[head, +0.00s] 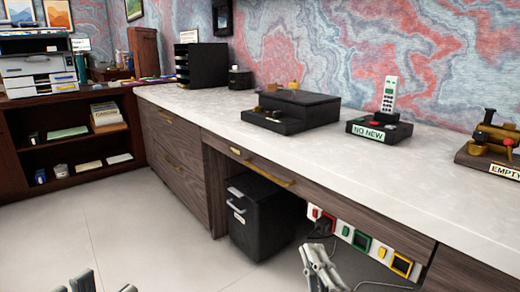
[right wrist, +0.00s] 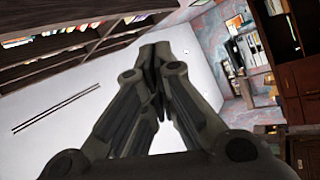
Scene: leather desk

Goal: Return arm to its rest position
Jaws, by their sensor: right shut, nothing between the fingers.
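My right gripper (head: 318,262) is at the bottom edge of the head view, in front of the desk and below its top. In the right wrist view the fingers of my right gripper (right wrist: 156,62) meet at their tips, with nothing between them. My left gripper (head: 84,282) shows only in part at the bottom left of the head view, over the floor. Its fingers are cut off by the frame, so I cannot tell whether it is open or shut.
The desk (head: 210,103) runs along the wall, with a black device labelled NO NEW (head: 378,131), a black box (head: 300,108) and a brass device (head: 492,137) on it. A black cabinet (head: 265,215) stands beneath. Dark shelves (head: 70,150) stand left. The floor (head: 130,235) is clear.

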